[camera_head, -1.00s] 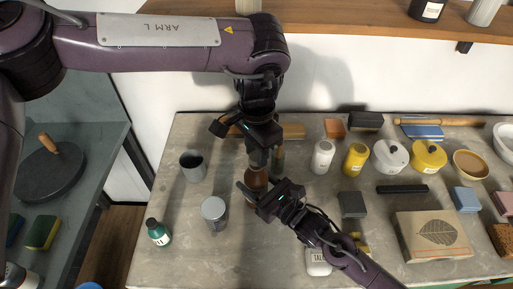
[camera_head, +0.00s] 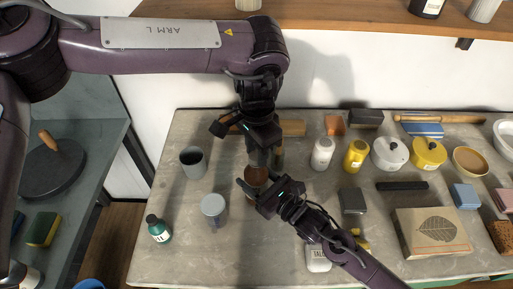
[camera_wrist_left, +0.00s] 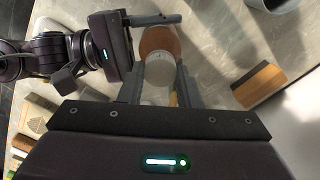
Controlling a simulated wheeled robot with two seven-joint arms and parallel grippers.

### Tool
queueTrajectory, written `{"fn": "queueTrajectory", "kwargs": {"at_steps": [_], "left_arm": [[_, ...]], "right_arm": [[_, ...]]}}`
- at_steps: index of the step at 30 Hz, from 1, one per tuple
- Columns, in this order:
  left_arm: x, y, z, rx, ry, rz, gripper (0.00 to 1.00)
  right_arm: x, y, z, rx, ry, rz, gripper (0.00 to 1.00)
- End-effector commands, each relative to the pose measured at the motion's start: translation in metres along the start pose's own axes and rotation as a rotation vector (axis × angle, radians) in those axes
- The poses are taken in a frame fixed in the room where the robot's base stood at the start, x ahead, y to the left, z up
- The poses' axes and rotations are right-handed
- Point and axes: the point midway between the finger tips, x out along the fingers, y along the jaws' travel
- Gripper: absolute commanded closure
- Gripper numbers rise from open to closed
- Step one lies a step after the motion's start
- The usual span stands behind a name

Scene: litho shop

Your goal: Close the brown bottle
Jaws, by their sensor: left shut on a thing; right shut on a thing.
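The brown bottle (camera_head: 256,175) stands on the grey worktop, left of its middle. Its round brown top also shows in the left wrist view (camera_wrist_left: 160,40). My right gripper (camera_head: 254,190) is shut on the bottle from the front right; it also shows in the left wrist view (camera_wrist_left: 150,20). My left gripper (camera_head: 262,158) points down just behind and above the bottle. It is shut on a small pale piece (camera_wrist_left: 159,72), probably the closure, seen between its fingers in the left wrist view. Whether this piece touches the bottle is hidden.
A grey cup (camera_head: 193,162), a grey lidded jar (camera_head: 214,208) and a green bottle (camera_head: 158,229) stand to the left.

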Motion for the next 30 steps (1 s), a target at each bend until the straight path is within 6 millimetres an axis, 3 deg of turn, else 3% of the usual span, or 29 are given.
{"fn": "queueTrajectory", "kwargs": {"at_steps": [5,30], "left_arm": [[-0.0002,-0.0001,-0.0001,0.243,0.001,0.000,0.90],[0.0004,-0.0003,0.0013,2.072,0.000,0.000,0.90]], "right_arm": [[0.0000,0.0001,-0.0002,0.000,0.001,0.000,1.00],[-0.0002,0.0000,-0.0005,0.000,0.001,0.000,1.00]]}}
